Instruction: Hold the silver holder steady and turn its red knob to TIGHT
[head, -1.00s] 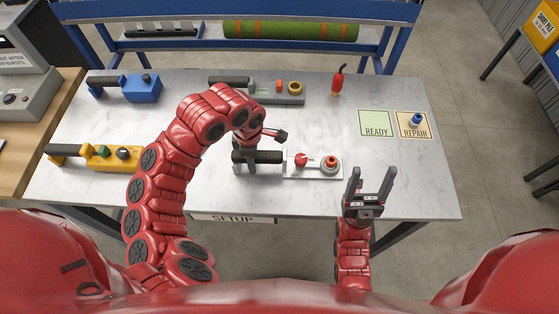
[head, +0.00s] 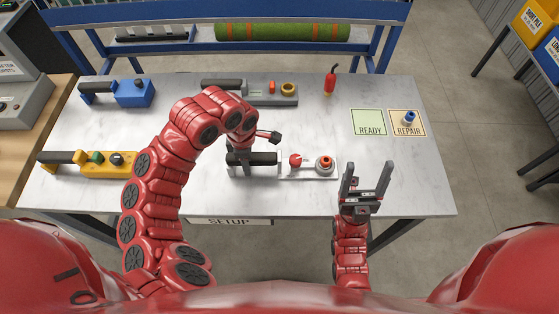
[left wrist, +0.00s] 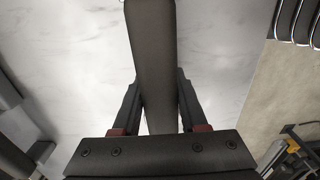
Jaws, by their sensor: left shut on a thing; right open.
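The silver holder (head: 308,170) lies on the marble-look table in front of me, with a black handle (head: 265,158) at its left end. On its plate are a red knob (head: 295,160) and, to the right, a round grey fitting with a red middle (head: 325,163). The knob's marks are too small to read. My left gripper (head: 240,160) is shut on the black handle; the left wrist view shows its fingers on both sides of the handle (left wrist: 152,50). My right gripper (head: 367,170) is open and empty, just right of the holder, apart from it.
A yellow holder (head: 108,170), a blue holder (head: 135,95) and a grey holder (head: 262,98) lie around the left and back. A red bottle-like tool (head: 330,82) stands behind. Green READY (head: 369,122) and tan REPAIR (head: 407,130) squares are at right; REPAIR bears a blue object.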

